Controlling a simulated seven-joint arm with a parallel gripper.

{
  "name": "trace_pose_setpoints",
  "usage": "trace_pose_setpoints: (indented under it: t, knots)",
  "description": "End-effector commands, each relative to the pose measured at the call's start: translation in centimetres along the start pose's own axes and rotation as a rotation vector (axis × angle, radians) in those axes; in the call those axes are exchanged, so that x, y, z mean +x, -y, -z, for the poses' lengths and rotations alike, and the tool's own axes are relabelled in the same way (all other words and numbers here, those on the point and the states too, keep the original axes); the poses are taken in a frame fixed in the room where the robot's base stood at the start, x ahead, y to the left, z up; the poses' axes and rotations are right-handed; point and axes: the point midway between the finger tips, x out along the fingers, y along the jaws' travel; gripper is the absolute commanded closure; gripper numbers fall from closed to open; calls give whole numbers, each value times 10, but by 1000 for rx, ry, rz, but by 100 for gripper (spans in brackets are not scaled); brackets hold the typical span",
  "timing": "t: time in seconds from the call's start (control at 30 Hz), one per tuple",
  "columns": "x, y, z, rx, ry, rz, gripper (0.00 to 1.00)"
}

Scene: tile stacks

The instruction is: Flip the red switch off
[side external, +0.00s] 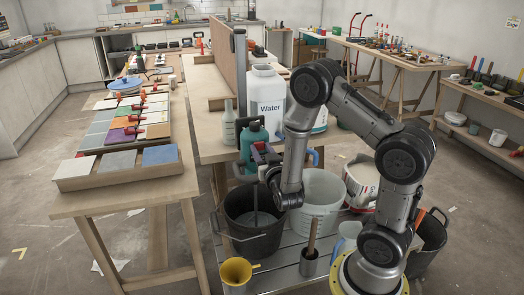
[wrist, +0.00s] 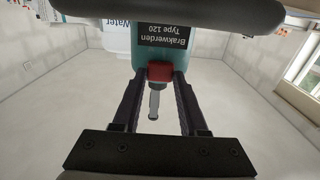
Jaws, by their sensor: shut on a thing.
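The teal mixer (side external: 254,134) stands over the black bucket (side external: 256,220), with its shaft reaching down into it. In the wrist view the teal body (wrist: 200,62) carries a dark label reading "Brakwerden Type 120", upside down. A red block, which looks like the red switch (wrist: 160,71), sits on the body below the label, with a pale grey stem (wrist: 154,103) pointing toward my wrist. My gripper (wrist: 160,76) has one finger on each side of the red block and is shut on it. In the side view my gripper (side external: 262,156) is against the mixer; the switch's setting cannot be told.
A white water container (side external: 267,98) stands just behind the mixer. A table (side external: 150,197) with tile samples is at the left.

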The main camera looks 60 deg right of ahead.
Motion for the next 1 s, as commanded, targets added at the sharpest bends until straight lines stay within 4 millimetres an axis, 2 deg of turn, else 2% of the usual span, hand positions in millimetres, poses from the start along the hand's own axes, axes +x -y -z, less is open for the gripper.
trace_pose_setpoints:
  t: [0.5, 1.0]
  knots:
    - [2, 0, -12, 0, -340, -1, 100]
    - [2, 0, -14, 2, -460, 1, 100]
